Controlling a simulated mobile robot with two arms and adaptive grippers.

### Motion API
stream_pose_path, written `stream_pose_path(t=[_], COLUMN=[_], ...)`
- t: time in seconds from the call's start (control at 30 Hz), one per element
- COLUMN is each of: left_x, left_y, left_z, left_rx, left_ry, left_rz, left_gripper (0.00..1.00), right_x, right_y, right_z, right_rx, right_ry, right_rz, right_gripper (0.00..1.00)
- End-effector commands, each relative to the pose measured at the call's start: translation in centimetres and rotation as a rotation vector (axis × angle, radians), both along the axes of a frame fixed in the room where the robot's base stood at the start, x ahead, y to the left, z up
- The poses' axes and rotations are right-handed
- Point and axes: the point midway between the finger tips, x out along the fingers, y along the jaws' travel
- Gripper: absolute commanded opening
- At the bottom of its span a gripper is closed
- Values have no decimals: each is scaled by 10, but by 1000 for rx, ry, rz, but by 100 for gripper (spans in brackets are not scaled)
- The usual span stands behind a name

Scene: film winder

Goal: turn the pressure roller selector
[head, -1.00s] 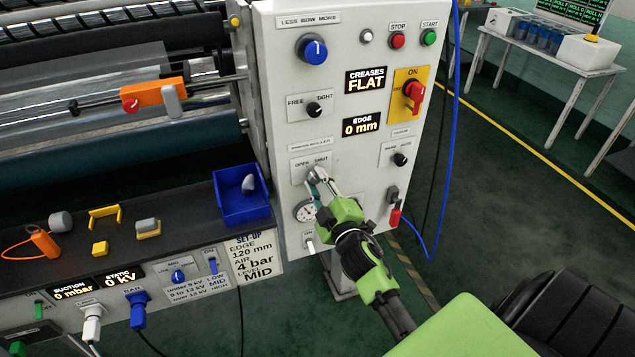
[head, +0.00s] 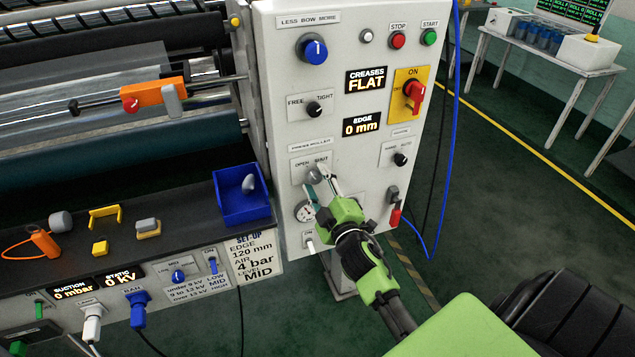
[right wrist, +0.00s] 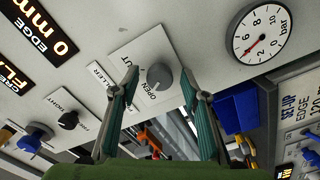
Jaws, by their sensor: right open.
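The pressure roller selector (head: 316,171) is a grey knob on a white plate marked OPEN and SHUT, low on the white control panel. In the right wrist view the knob (right wrist: 160,76) lies between and beyond the fingertips, with the OPEN label beside it. My right gripper (head: 320,184) is green with teal finger pads; its fingers (right wrist: 158,82) are spread on either side of the knob, with gaps to it. It holds nothing. My left gripper is not in view.
A pressure gauge (head: 305,211) sits just below the selector, close to my right fingers. A FREE/TIGHT knob (head: 314,109) is above. A red-handled switch (head: 413,92) and a blue cable (head: 452,130) are to the right. A blue bin (head: 240,208) stands at left.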

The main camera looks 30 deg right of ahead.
Motion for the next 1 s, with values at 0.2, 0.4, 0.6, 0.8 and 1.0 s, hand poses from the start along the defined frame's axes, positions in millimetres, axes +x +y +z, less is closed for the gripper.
stream_pose_path(t=[0.2, 0.4, 0.6, 0.8, 1.0], left_x=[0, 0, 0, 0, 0], left_y=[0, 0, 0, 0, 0], left_z=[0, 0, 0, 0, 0], left_rx=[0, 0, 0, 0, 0], left_ry=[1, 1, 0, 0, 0], left_rz=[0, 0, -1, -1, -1], left_gripper=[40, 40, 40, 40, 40], right_x=[-25, -68, -101, -116, -116], right_y=[6, 16, 24, 28, 28], right_z=[-1, -2, -1, -1, 0], right_rx=[2, 3, 1, 0, -1], right_ry=[2, 4, 3, 2, 0], right_rz=[-1, -1, -1, -1, 0], right_gripper=[41, 41, 41, 41, 41])
